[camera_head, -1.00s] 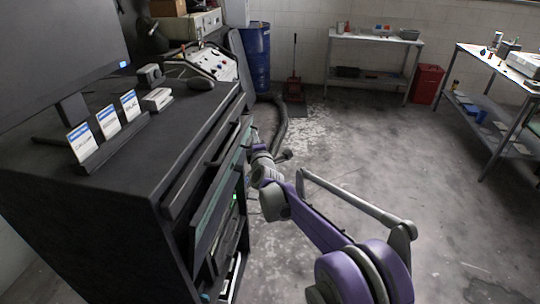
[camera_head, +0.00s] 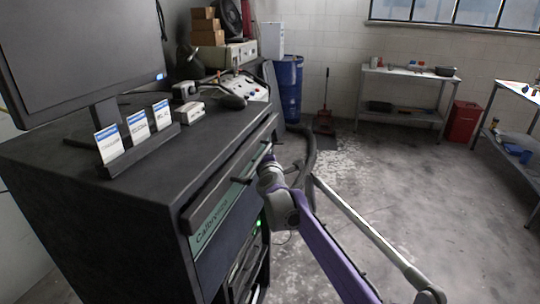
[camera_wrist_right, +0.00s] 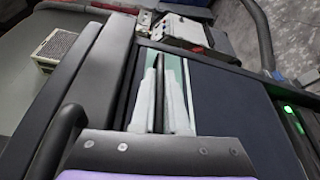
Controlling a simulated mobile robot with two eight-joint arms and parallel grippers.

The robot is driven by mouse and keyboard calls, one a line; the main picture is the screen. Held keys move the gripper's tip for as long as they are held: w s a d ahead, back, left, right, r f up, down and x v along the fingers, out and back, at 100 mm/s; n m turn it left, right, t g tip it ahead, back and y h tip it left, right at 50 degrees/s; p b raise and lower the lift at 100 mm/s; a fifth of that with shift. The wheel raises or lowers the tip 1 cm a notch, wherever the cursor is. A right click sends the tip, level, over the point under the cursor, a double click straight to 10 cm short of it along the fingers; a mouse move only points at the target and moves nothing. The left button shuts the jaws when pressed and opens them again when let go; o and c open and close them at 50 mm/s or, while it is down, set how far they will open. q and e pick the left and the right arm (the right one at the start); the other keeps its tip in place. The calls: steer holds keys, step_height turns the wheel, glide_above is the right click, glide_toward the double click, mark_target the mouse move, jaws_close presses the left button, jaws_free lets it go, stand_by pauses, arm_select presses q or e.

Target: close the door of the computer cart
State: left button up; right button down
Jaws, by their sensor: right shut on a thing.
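The computer cart (camera_head: 95,235) is a black cabinet at the left of the head view. Its door (camera_head: 222,222) is a dark-edged panel with a teal lettered strip on the front. It looks nearly flush with the cart front, but I cannot tell if a small gap is left. My right gripper (camera_head: 265,163) is at the upper far part of this front. In the right wrist view its pale fingers (camera_wrist_right: 160,95) are shut around a thin dark bar, which looks like the door handle. The teal strip (camera_wrist_right: 178,75) shows beside them. My left gripper is out of view.
A monitor (camera_head: 75,55), label cards (camera_head: 138,127) and instruments stand on the cart top. Below the door, open shelves show a green light (camera_head: 258,223). A blue barrel (camera_head: 288,88) and a dark hose (camera_head: 305,155) are behind.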

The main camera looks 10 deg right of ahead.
steer(key=shift+a+r, duration=0.1)
steer(key=shift+a, duration=0.15)
steer(key=c, duration=1.2)
jaws_free()
steer(key=shift+w, duration=0.1)
steer(key=shift+c, duration=0.2)
steer(key=shift+o, duration=0.2)
steer(key=shift+w+a, duration=0.1)
steer(key=shift+a, duration=0.1)
steer(key=shift+s+d, duration=0.1)
steer(key=shift+s, duration=0.1)
steer(key=s+a, duration=0.2)
steer(key=s, duration=0.8)
steer(key=shift+s+r, duration=0.15)
steer(key=shift+r, duration=0.25)
